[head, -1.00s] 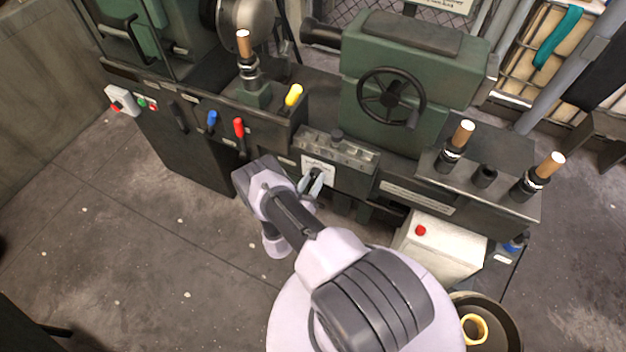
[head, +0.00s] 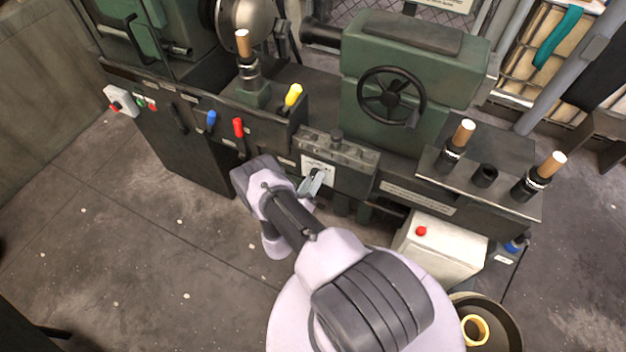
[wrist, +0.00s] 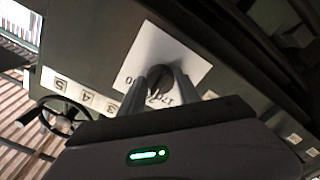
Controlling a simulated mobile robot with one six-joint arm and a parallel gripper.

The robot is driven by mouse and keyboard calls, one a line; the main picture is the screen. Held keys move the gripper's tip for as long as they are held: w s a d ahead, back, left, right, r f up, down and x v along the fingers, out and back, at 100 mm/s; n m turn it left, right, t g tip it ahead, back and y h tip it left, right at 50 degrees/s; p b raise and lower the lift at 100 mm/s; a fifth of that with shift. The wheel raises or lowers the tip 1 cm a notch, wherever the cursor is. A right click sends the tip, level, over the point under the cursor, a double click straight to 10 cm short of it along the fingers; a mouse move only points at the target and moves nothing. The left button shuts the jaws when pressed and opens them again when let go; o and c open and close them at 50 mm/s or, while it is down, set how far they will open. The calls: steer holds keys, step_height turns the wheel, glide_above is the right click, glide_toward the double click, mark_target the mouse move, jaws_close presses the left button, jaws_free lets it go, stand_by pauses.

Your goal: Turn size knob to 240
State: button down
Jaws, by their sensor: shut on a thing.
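The size knob (wrist: 159,80) is a small dark round knob on a white square dial plate (wrist: 150,48) in the wrist view. The plate carries printed numbers; part of one reads 170 or similar, and the rest are hidden or too small to read. My gripper (wrist: 160,84) is shut on the knob, one finger on either side of it. In the head view my gripper (head: 312,183) reaches the white dial plate (head: 318,166) on the front of the machine. The knob is hidden there by the fingers.
Red (head: 238,127), blue (head: 211,118) and yellow (head: 293,95) levers stand left of the dial. A black handwheel (head: 391,94) is above it. A white box with a red button (head: 421,231) stands to the right. The floor at left is clear.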

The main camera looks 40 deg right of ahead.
steer(key=shift+f, duration=0.1)
steer(key=c, duration=0.9)
jaws_free()
steer(key=p+v, duration=0.3)
steer(key=v, duration=1.4)
steer(key=shift+s+a+p, duration=0.15)
steer(key=shift+a+p, duration=0.05)
steer(key=shift+p, duration=0.2)
